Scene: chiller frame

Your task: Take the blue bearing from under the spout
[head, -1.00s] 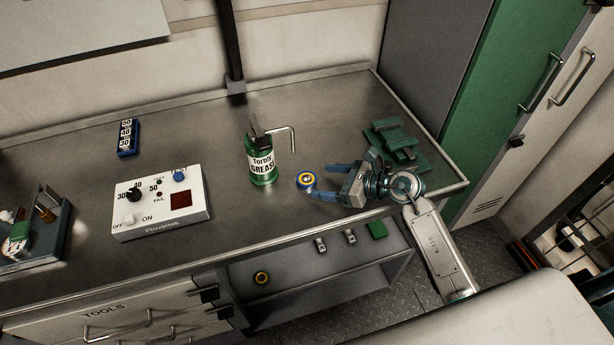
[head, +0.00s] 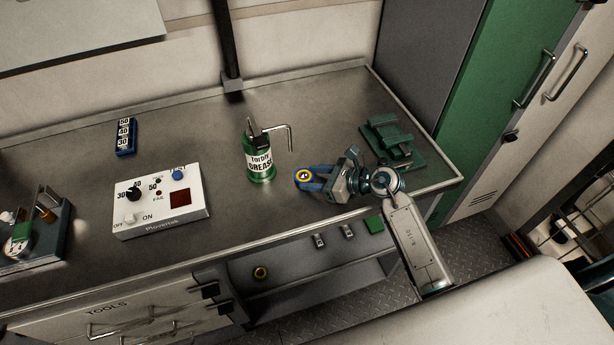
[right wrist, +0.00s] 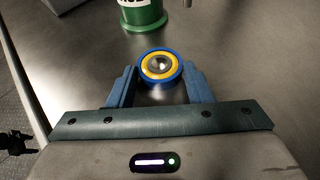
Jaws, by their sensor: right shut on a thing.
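The blue bearing (head: 303,176), with a yellow ring and a metal centre, is on the steel bench at the front right of the grease dispenser. My right gripper (head: 308,178) reaches in from the right and is shut on the bearing. In the right wrist view the bearing (right wrist: 161,67) sits between the two blue fingertips (right wrist: 160,78). The green grease dispenser (head: 260,158) stands upright, and its bent metal spout (head: 289,136) points down behind the bearing. I cannot tell whether the bearing is lifted off the bench. My left gripper is not in view.
A white control box (head: 160,203) stands left of the dispenser, with a blue number block (head: 125,137) behind it. A green fixture (head: 391,143) is close behind my right arm. The bench front edge (head: 240,250) runs below. Bare bench lies behind the dispenser.

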